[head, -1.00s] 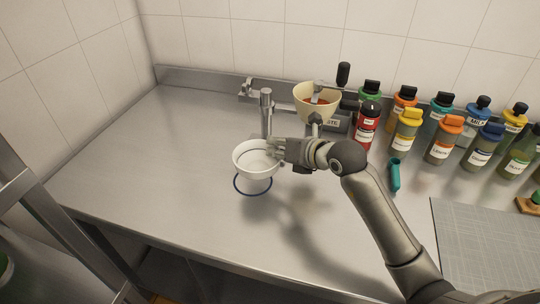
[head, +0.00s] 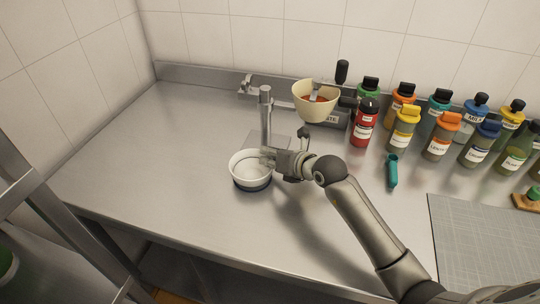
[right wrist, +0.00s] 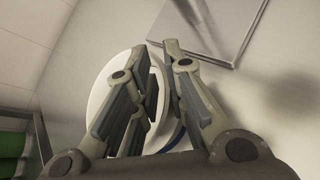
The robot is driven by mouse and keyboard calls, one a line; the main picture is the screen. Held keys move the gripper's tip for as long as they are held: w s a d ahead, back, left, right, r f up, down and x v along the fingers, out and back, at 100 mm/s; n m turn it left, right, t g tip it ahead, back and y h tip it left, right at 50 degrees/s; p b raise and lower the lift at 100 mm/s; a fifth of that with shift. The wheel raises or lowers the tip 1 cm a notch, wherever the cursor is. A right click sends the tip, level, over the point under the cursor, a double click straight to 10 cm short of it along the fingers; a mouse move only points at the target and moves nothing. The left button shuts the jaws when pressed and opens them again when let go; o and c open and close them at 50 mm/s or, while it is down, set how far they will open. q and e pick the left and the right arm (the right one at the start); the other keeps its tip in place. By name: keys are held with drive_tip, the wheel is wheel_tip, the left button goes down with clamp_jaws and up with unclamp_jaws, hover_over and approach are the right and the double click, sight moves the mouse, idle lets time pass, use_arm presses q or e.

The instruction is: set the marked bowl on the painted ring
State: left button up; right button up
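The white bowl (head: 243,170) has a dark line around it and is upright at the painted ring on the steel counter. Only a dark blue arc of the ring (head: 252,189) shows, along the bowl's front underside; the rest is hidden. The bowl looks down at counter level, but its underside contact is hidden. My right gripper (head: 268,158) is at the bowl's right rim. In the right wrist view its fingers (right wrist: 157,85) straddle the wall of the bowl (right wrist: 101,92), with little gap, and look shut on it. My left gripper is in neither view.
A steel post (head: 266,115) stands just behind the bowl. A cream bowl (head: 316,100) sits on a stand behind right. Several bottles (head: 405,130), a teal tube (head: 393,171) and a grey mat (head: 480,240) are at right. The left counter is clear.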

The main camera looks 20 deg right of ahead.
drive_tip(key=o, duration=0.4)
drive_tip(key=shift+c, duration=0.2)
drive_tip(key=shift+r, duration=0.2)
drive_tip(key=shift+s+d, duration=0.15)
drive_tip(key=shift+s, duration=0.05)
drive_tip(key=b+v, duration=0.1)
drive_tip(key=v, duration=1)
drive_tip(key=shift+s+r+b, duration=0.2)
drive_tip(key=shift+s+b, duration=0.1)
